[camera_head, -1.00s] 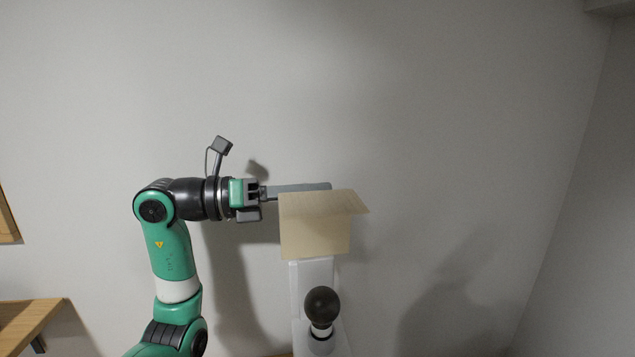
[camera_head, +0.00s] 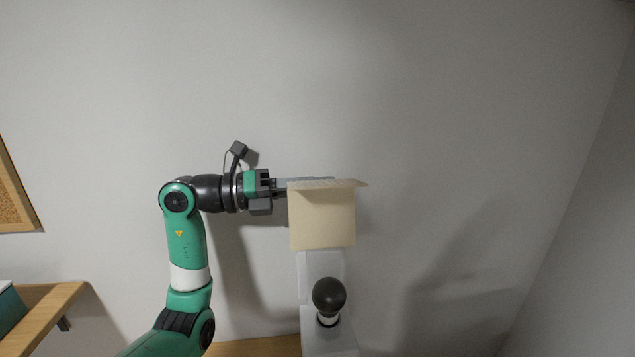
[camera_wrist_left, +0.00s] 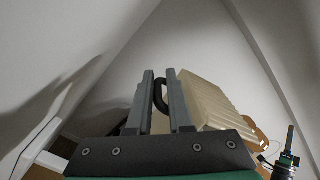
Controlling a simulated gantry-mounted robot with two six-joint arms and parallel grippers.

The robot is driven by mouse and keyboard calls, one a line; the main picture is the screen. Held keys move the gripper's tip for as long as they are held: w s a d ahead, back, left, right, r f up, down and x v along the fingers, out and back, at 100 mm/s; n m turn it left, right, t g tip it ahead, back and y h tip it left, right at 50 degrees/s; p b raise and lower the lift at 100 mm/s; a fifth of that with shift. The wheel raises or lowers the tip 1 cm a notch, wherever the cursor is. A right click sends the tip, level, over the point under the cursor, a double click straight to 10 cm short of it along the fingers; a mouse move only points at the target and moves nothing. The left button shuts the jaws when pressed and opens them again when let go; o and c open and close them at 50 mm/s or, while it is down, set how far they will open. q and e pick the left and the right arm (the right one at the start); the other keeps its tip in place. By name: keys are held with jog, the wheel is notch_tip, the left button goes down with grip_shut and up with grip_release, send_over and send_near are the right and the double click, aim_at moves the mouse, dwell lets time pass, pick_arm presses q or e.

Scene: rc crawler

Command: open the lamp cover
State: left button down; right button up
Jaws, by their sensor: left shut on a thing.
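The lamp cover (camera_head: 322,218) is a cream, box-like shade with a flat top, above a pale lamp stand (camera_head: 322,272). It also shows in the left wrist view as a ribbed cream piece (camera_wrist_left: 208,103). A dark bulb (camera_head: 328,296) stands upright on the stand in front, below the cover. My left gripper (camera_head: 305,183) reaches in from the left, level with the cover's top and partly hidden by it. In the left wrist view its fingers (camera_wrist_left: 163,100) are close around a black loop handle (camera_wrist_left: 160,96) beside the cover.
A wooden shelf (camera_head: 55,303) is at the lower left, and a framed board (camera_head: 14,195) hangs above it. The grey wall behind and the space right of the lamp are clear. A small green and dark part (camera_wrist_left: 289,160), probably my right arm, shows in the wrist view.

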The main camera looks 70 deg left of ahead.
pick_arm(q)
jog(key=shift+d+f, duration=0.2)
jog(key=shift+f, duration=0.25)
jog(key=c, duration=0.9)
grip_release()
jog(key=shift+f, duration=0.1)
